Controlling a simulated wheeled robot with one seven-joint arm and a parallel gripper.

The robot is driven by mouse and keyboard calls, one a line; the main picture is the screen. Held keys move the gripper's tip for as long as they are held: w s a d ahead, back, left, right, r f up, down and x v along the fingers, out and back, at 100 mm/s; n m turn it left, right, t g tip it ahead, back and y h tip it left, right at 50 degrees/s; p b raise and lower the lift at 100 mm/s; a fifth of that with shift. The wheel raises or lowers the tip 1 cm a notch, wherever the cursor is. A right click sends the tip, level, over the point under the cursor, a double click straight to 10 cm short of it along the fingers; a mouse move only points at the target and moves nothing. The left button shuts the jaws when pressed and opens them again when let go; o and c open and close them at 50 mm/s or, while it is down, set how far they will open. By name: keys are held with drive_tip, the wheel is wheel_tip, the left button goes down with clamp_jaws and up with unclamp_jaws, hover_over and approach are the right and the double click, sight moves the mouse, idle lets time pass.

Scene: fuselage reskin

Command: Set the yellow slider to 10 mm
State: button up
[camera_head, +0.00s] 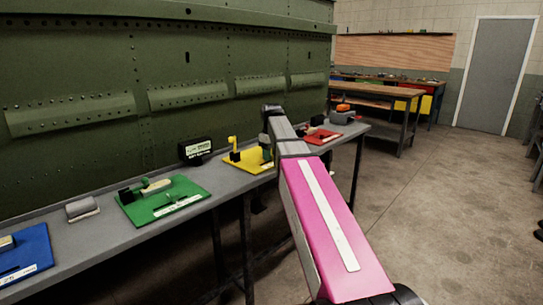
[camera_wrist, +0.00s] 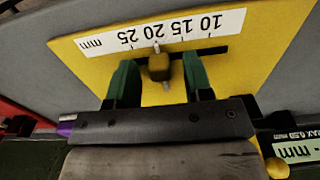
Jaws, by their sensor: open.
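The yellow plate (camera_head: 245,168) lies on the workbench, partly hidden by my arm in the head view. In the wrist view, the yellow plate (camera_wrist: 262,62) fills the upper part, with a white scale strip (camera_wrist: 230,20) marked 25, 20, 15, 10 mm from left to right. A dark slot runs below the strip. The yellow slider (camera_wrist: 159,68) sits in the slot, its thin pin near the 20 mark. My gripper (camera_wrist: 160,75) is open, its two green fingers on either side of the slider with visible gaps to both.
A green plate (camera_head: 170,208), a blue plate (camera_head: 30,255) and a red plate (camera_head: 322,138) with fixtures lie along the workbench (camera_head: 90,235). A small black display (camera_head: 195,149) stands behind. The green fuselage wall (camera_head: 100,60) rises behind the bench.

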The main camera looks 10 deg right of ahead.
sight(262, 165)
drive_tip(key=shift+f, duration=0.1)
drive_tip(key=shift+c, duration=0.3)
clamp_jaws()
drive_tip(key=shift+s+a, duration=0.8)
drive_tip(key=shift+a, duration=0.25)
drive_tip(key=shift+s+a, duration=0.75)
drive_tip(key=shift+a, duration=0.3)
drive_tip(key=shift+o, duration=0.3)
unclamp_jaws()
drive_tip(key=shift+a, duration=0.1)
wheel_tip(262, 165, up, 11)
drive_tip(key=shift+f, duration=0.1)
